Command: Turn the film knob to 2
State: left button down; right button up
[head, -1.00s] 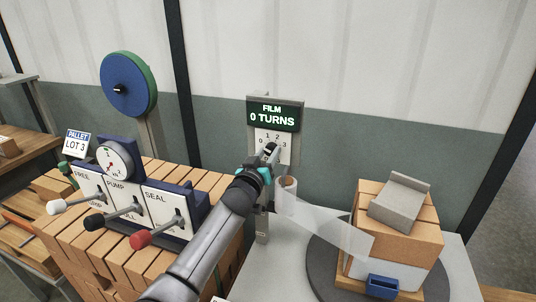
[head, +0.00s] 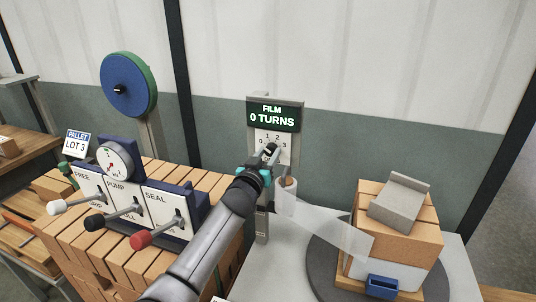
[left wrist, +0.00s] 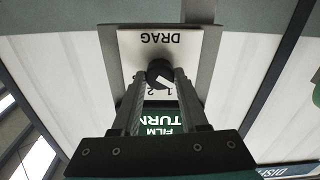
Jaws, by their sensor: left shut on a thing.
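The film knob (left wrist: 160,75) is dark with a white pointer mark. It sits on a white dial plate (left wrist: 128,50) with numbers around the knob; the wrist view shows the plate upside down with the word DRAG. In the head view the plate (head: 283,155) is under a green-lit display (head: 273,116) reading FILM 0 TURNS. My left gripper (head: 268,156) is at the plate, its fingers closed on either side of the knob; it also shows in the left wrist view (left wrist: 160,85). The exact number the pointer faces is hard to tell. My right gripper is out of view.
A film roll (head: 287,197) beside my gripper has clear film running to a brick stack (head: 400,235) on a dark turntable (head: 322,270). At left stands a lever panel (head: 135,205) with three levers and a gauge, by rows of bricks. A blue-green wheel (head: 128,85) stands behind.

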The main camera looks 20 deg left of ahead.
pick_arm(q)
jog(key=m, duration=0.4)
jog(key=shift+m, duration=0.3)
jog(key=m, duration=0.3)
jog(key=shift+m, duration=0.4)
jog(key=m, duration=0.4)
jog(key=shift+m, duration=1.7)
jog(key=shift+c, duration=2.2)
grip_release()
